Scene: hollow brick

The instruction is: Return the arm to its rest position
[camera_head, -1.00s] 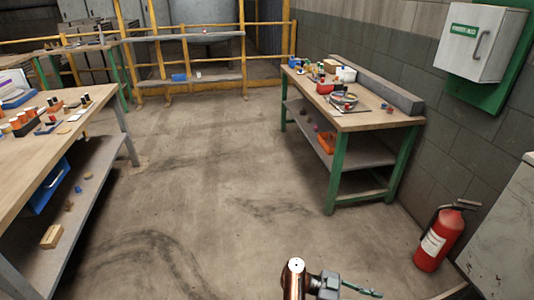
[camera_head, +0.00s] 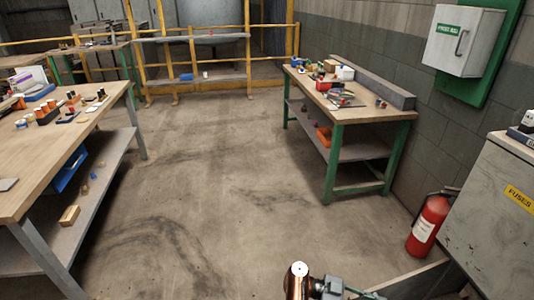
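One arm of mine shows at the bottom edge of the head view, right of centre, with a copper-coloured link and a grey-green part beside it. Its fingertips are not clearly visible, and I cannot tell whether a gripper is part of what shows. No left arm or left gripper is in view. Nothing held can be made out. A hollow brick cannot be made out for certain.
A workbench (camera_head: 70,137) with small items stands at left. A green-legged bench (camera_head: 365,114) stands at right. A fire extinguisher (camera_head: 428,227) and a grey fuse cabinet (camera_head: 490,225) are at lower right. Yellow railings (camera_head: 198,86) cross the back. The middle floor (camera_head: 215,170) is clear.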

